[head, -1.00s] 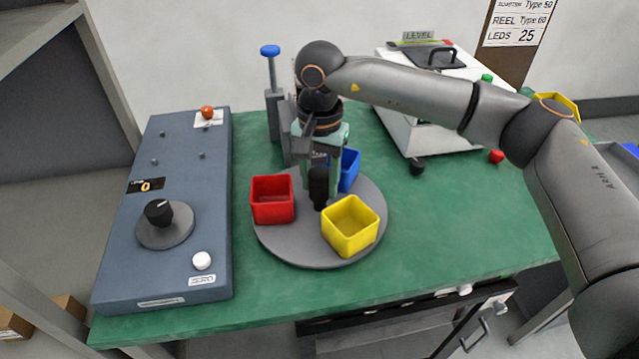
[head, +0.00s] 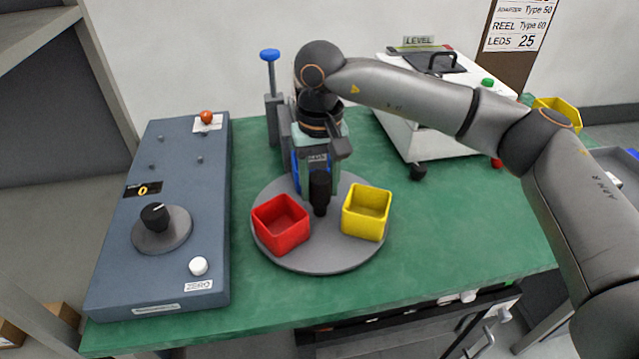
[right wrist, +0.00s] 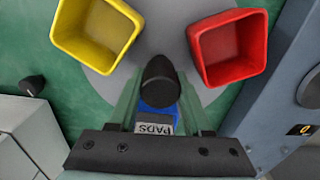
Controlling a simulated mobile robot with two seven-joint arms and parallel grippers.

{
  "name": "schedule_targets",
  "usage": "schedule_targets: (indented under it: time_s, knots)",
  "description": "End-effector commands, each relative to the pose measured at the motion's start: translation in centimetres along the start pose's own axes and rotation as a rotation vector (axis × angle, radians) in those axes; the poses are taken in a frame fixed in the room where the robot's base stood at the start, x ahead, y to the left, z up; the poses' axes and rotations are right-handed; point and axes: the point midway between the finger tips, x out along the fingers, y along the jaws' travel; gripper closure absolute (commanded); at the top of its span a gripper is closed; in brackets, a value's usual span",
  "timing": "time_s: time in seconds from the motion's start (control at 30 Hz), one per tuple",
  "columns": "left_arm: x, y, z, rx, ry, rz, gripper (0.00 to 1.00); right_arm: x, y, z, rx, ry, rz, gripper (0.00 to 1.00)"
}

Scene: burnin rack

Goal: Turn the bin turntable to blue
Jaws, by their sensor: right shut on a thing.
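The bin turntable (head: 318,258) is a round grey disc on the green bench. It carries a red bin (head: 281,224) at front left, a yellow bin (head: 366,213) at right and a blue bin (head: 311,165) at the back, largely hidden by my gripper. A black knob (head: 320,197) stands upright at the disc's middle. My right gripper (head: 320,178) points down over the middle, shut on the knob. The right wrist view shows the knob (right wrist: 160,82) between the fingers, with part of the blue bin (right wrist: 160,115) close to the palm. My left gripper is out of view.
A blue-grey console (head: 172,265) with a dial (head: 156,217) and a white button (head: 198,266) stands close left of the turntable. A blue-topped post (head: 270,75) stands behind. A white machine (head: 425,90) is at back right. The bench's right front is clear.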

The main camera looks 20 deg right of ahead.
Motion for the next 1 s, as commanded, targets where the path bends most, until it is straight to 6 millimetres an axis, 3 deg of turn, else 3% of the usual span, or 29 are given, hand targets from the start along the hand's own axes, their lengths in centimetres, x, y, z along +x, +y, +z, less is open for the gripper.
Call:
schedule_targets:
  time_s: [0.43, 0.47, 0.53, 0.83, 1.0]
  knots:
    - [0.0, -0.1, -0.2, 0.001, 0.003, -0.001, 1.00, -0.3, -0.1, -0.1, -0.006, 0.004, -0.006, 1.00]
    - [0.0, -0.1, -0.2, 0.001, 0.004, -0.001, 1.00, -0.3, -0.1, -0.1, -0.006, 0.004, -0.006, 0.48]
    - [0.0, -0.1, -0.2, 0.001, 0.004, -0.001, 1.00, -0.3, -0.1, -0.1, -0.006, 0.004, -0.005, 0.40]
    - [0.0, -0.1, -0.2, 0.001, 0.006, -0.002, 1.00, -0.3, 0.0, -0.1, -0.006, 0.002, -0.002, 0.38]
    - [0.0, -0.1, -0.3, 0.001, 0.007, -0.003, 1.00, -2.3, -0.1, -0.1, -0.007, 0.004, -0.003, 0.38]
